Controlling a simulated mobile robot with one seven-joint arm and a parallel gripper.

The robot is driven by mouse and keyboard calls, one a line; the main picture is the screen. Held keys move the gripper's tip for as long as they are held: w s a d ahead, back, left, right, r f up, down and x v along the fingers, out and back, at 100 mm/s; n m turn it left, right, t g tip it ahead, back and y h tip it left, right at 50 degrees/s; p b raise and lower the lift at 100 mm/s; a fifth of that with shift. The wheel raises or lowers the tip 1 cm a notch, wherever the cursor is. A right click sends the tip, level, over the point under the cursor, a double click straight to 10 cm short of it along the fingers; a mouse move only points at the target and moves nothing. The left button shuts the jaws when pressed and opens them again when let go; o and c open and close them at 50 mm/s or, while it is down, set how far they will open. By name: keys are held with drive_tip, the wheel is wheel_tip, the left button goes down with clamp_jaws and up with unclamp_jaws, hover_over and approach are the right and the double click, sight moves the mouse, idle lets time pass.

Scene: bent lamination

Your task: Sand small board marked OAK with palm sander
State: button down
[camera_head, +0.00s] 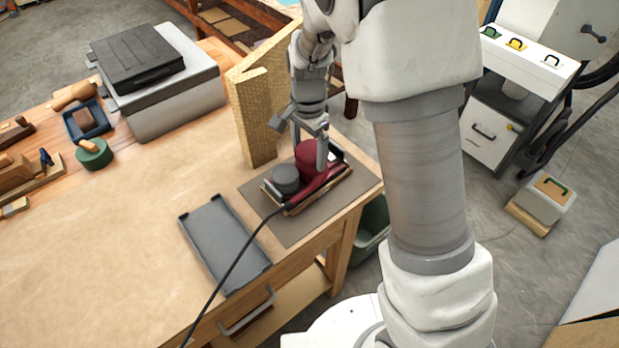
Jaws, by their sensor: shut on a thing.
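The palm sander (309,163) is dark red with a dark grey round part at its left. It is on the grey mat (302,227) near the bench's right corner. My gripper (310,146) reaches down from above and is shut on the sander's red body. A thin light wood edge (292,212) shows under the sander; it may be the small board, mostly hidden. No OAK mark can be read. A black cord (236,262) runs from the sander toward the lower left.
A shallow grey tray (225,242) lies left of the mat. Upright wooden boards (252,120) stand behind the mat. A grey machine (175,90) with a black top and hand tools are farther left. My arm hides part of the right.

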drive_tip(key=shift+a+r, duration=0.1)
idle(0.3)
drive_tip(key=shift+r+p, duration=3.65)
drive_tip(key=shift+r, duration=0.9)
drive_tip(key=s+d, duration=0.5)
drive_tip(key=s, duration=0.3)
drive_tip(key=shift+s+d+b, duration=0.15)
drive_tip(key=shift+d+b, duration=0.15)
drive_tip(key=shift+b, duration=0.1)
drive_tip(key=shift+f, duration=0.15)
